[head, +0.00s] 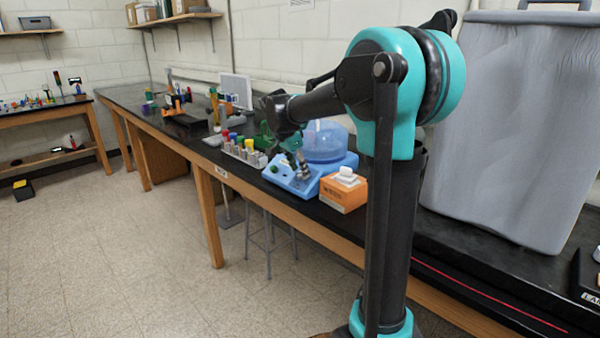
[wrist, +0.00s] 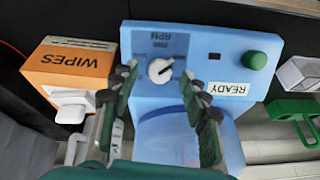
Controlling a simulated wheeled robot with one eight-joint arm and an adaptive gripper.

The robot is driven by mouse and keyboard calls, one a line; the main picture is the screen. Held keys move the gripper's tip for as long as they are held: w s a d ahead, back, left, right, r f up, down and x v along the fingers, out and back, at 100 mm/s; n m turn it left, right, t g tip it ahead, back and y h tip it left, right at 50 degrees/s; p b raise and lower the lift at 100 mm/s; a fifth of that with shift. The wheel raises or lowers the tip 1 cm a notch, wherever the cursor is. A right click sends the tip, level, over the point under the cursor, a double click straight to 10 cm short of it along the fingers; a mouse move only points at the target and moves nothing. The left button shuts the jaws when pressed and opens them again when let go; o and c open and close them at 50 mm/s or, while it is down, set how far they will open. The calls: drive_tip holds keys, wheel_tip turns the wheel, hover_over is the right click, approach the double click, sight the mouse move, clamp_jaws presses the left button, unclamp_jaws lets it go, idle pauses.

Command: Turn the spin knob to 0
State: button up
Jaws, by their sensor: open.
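The spin knob (wrist: 160,70) is a round white dial with a dark pointer mark, on the blue centrifuge panel below the "RPM" label in the wrist view. The blue centrifuge (head: 292,182) with its domed clear-blue lid (head: 324,141) stands on the black bench in the head view. My gripper (wrist: 162,74) is open, with its two dark green fingers on either side of the knob in the wrist picture and apart from each other. I cannot tell whether either finger touches the knob. In the head view my gripper is over the centrifuge's front panel, and the knob is too small to make out.
An orange wipes box (head: 343,190) stands right beside the centrifuge. A green button (wrist: 255,60) and a "READY" label (wrist: 228,88) are on the panel. A rack of colored-cap tubes (head: 244,152) stands to the left. A large grey covered box (head: 510,120) is at the right.

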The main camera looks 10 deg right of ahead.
drive_tip(key=shift+x, duration=0.8)
drive_tip(key=shift+c, duration=0.2)
clamp_jaws()
